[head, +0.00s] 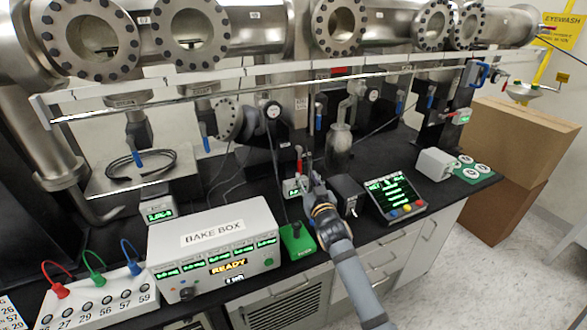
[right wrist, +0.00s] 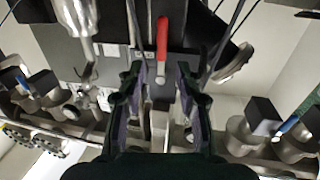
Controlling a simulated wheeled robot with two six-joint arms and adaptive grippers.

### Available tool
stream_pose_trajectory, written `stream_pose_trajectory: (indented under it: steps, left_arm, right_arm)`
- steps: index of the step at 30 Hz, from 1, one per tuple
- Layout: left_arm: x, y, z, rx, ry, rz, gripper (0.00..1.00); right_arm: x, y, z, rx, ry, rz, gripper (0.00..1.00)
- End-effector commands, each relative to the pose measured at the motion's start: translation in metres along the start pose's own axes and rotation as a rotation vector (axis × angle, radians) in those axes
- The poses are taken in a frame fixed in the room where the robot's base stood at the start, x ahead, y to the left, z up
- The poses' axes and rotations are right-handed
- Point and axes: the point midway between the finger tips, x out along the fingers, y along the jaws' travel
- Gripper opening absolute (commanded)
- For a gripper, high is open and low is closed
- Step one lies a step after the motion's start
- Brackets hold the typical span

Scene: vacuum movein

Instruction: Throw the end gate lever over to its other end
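My right gripper (head: 312,178) is over the bench near the middle, behind the green-topped box. In the right wrist view its two fingers (right wrist: 161,82) stand apart with no object held between them. A red lever (right wrist: 162,36) shows just beyond the fingertips, roughly in line with the gap; a red handle (head: 299,160) also shows close to the gripper in the head view. A blue handle (head: 482,74) is on the unit at the right end of the line. No label readable here settles which is the end gate lever. My left gripper is out of view.
A bake box (head: 213,243) reading READY stands at front left, beside a green-topped box (head: 297,241). A black display unit (head: 394,198) is to the right. A pale rail (head: 250,76) crosses above the bench. Cardboard boxes (head: 520,140) stand beyond the right end.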

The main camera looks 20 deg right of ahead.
Motion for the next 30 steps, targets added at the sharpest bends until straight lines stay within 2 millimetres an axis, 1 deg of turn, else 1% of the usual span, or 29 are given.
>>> stream_pose_trajectory:
  steps: [1,4,7,9,12,17,24,25,26,30]
  left_arm:
    - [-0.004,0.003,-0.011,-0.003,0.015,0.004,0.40]
    - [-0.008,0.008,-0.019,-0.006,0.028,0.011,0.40]
    - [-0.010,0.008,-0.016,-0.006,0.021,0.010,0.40]
    - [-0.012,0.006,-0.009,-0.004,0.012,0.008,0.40]
    - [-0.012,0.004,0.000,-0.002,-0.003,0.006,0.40]
    - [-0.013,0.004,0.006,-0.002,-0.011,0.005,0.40]
    - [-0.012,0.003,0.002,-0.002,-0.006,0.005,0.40]
    - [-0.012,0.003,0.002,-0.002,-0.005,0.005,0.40]
    - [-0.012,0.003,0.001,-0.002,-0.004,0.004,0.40]
    - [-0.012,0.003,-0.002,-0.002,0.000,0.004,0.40]
  right_arm:
    - [0.010,0.000,-0.004,0.001,0.001,0.000,0.35]
    - [0.033,0.000,-0.004,0.000,0.001,0.001,0.35]
    - [0.054,0.000,-0.003,0.000,-0.001,0.001,0.35]
    - [0.066,0.000,-0.002,0.000,0.000,0.000,0.35]
    - [0.080,0.000,-0.001,0.000,-0.001,0.000,0.35]
    - [0.090,0.000,0.000,-0.002,-0.001,0.000,0.35]
    - [0.091,0.000,0.000,-0.002,-0.001,0.000,0.35]
    - [0.091,0.000,0.000,-0.001,-0.001,0.000,0.34]
    - [0.091,0.000,0.000,-0.001,-0.001,0.000,0.29]
    - [0.091,0.000,0.000,-0.001,-0.001,0.000,0.10]
